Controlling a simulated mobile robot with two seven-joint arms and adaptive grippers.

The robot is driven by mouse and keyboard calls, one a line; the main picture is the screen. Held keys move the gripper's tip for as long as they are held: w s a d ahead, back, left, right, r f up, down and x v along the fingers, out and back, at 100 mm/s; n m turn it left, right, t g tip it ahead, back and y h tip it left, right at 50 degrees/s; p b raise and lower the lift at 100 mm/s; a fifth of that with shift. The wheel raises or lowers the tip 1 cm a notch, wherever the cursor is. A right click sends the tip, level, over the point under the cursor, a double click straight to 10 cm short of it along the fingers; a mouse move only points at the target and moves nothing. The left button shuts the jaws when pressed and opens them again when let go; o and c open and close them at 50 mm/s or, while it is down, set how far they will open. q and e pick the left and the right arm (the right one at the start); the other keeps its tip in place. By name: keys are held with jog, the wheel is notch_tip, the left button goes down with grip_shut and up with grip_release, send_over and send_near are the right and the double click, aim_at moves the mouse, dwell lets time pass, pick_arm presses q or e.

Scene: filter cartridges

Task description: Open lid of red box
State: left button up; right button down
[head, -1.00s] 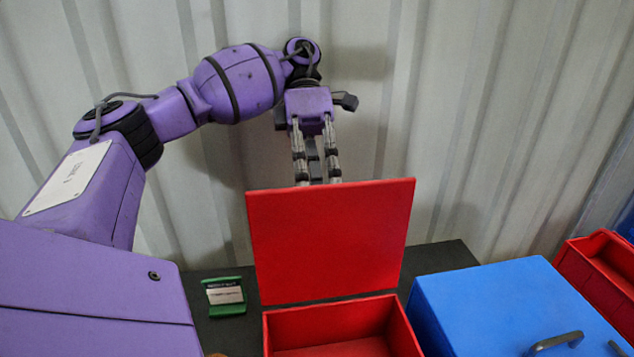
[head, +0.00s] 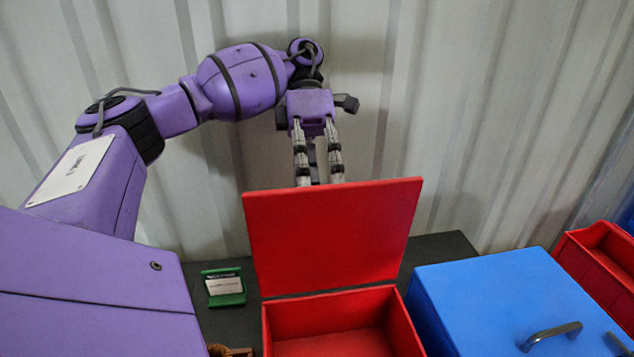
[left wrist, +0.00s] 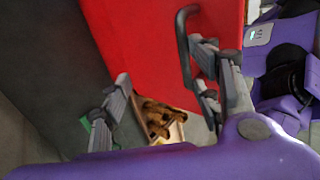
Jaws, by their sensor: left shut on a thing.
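The red box (head: 335,322) stands on the dark table, and its inside shows. Its red lid (head: 335,240) stands raised at the back edge. My left gripper (head: 320,178) is behind the lid's top edge, fingers pointing down, with the tips hidden by the lid in the head view. In the left wrist view the gripper (left wrist: 160,70) is at the lid's outer face (left wrist: 140,40), where a dark handle (left wrist: 185,45) is beside the right-hand finger. My right gripper is out of view.
A blue box (head: 510,305) with a closed lid and handles stands close to the right. A red bin (head: 600,265) is at the far right. A green holder with a pale label (head: 223,287) lies left of the red box. A corrugated wall (head: 470,120) rises behind.

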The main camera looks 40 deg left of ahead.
pick_arm(q)
jog(key=shift+f, duration=0.2)
jog(key=shift+c, duration=0.7)
jog(key=shift+r, duration=5.25)
jog(key=shift+c, duration=0.5)
